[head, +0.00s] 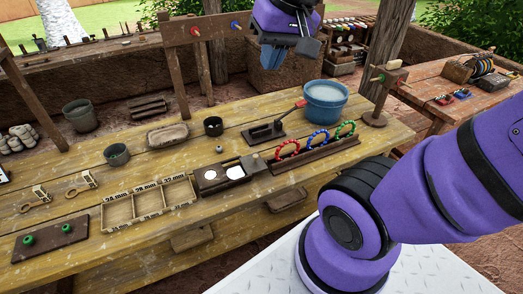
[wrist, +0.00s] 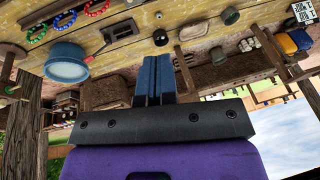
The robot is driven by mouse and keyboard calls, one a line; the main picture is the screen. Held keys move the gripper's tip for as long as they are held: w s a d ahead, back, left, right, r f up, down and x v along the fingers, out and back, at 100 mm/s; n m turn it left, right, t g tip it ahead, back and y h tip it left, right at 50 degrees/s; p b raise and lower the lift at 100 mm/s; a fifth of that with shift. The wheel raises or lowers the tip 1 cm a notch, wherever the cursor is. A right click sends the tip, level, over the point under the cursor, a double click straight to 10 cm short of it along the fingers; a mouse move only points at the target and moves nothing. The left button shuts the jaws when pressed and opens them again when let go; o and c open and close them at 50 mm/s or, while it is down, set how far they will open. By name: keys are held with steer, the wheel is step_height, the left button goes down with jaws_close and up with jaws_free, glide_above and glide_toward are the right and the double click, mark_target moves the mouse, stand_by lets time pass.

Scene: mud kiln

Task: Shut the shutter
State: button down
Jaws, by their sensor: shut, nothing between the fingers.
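A small dark wooden fixture with a sliding plate, likely the shutter (head: 228,172), sits mid-table in the head view. Two pale round spots show on it, and a small knob is at its right back. I cannot tell for sure which part slides. My gripper (head: 279,68) hangs in the air above the back of the table, well away from the fixture and touching nothing. Its blue fingers (wrist: 153,72) are together and empty in the wrist view. The fixture is not clearly visible in the wrist view.
A rack with red, blue and green rings (head: 316,145) stands right of the fixture, and a sorting tray (head: 150,205) left of it. A red-handled tool (head: 268,131), dark cup (head: 213,126) and blue pot (head: 324,101) stand behind. A wooden post frame rises at the back.

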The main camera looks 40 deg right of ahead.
mark_target(244, 165)
steer(key=w+d+f+m+g+y, duration=0.1)
steer(key=w+d+f+m+g, duration=0.1)
steer(key=w+d+f+m, duration=0.7)
steer(key=w+d+f+m+g+y, duration=0.1)
steer(key=w+d+f+m+y, duration=0.2)
steer(key=w+f, duration=0.65)
steer(key=s+d+f+m+h, duration=0.15)
steer(key=d+f+m, duration=0.4)
steer(key=f, duration=0.75)
steer(key=shift+n+g, duration=0.3)
steer(key=shift+n, duration=0.65)
steer(key=x, duration=0.9)
steer(key=shift+s+d+f, duration=0.25)
steer(key=shift+d+f, duration=0.05)
steer(key=a, duration=0.3)
steer(key=shift+w, duration=0.1)
steer(key=shift+a, duration=0.5)
steer(key=a, duration=0.2)
steer(key=w+a, duration=0.1)
steer(key=a, duration=0.4)
steer(key=shift+w+a, duration=0.15)
steer(key=shift+w, duration=0.1)
